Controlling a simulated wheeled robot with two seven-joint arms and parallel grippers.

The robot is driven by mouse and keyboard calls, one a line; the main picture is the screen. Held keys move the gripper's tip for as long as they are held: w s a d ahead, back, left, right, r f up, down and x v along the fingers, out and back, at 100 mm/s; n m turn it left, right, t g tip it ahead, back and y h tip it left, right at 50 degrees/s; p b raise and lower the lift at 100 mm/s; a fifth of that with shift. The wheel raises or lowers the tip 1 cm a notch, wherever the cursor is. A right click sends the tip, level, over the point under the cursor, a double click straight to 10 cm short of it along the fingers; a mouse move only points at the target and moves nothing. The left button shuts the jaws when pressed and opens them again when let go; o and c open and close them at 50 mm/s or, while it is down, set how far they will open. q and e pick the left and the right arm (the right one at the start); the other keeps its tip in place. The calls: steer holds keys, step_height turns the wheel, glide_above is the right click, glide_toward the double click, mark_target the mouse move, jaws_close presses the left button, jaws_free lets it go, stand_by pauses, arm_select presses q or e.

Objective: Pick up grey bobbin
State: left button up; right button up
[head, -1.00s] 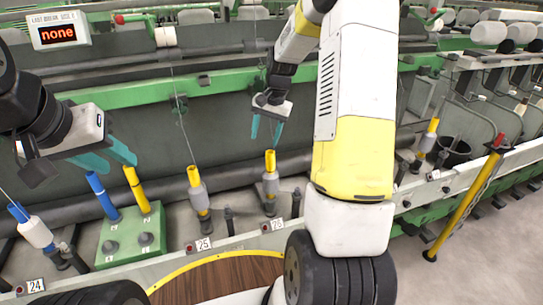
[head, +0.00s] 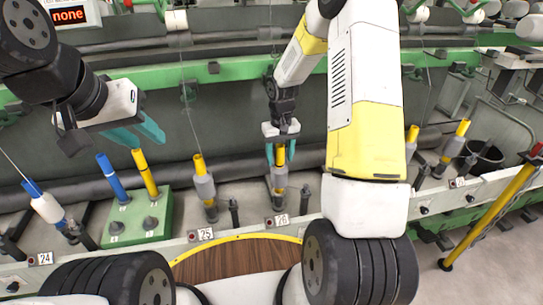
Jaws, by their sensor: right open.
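A grey bobbin on a yellow tube (head: 279,174) stands upright on the spindle by label 26. My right gripper (head: 281,160) points down over it, open, with one teal finger on each side of the yellow top. I cannot tell whether the fingers touch it. Another grey bobbin (head: 204,187) stands on the spindle by label 25. A further grey bobbin (head: 454,146) on a yellow tube is at the right. My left gripper (head: 150,142) is open and empty, above the green block at the left.
The green block (head: 120,225) holds a blue tube (head: 107,165) and a yellow tube (head: 145,173). A white bobbin (head: 47,208) leans by label 24. Bare spindles stand beside the bobbins. A yellow post (head: 490,217) stands at the right; a green rail (head: 230,70) runs behind.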

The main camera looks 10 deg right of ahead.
steer(key=shift+f, duration=0.45)
jaws_close()
stand_by(1.1)
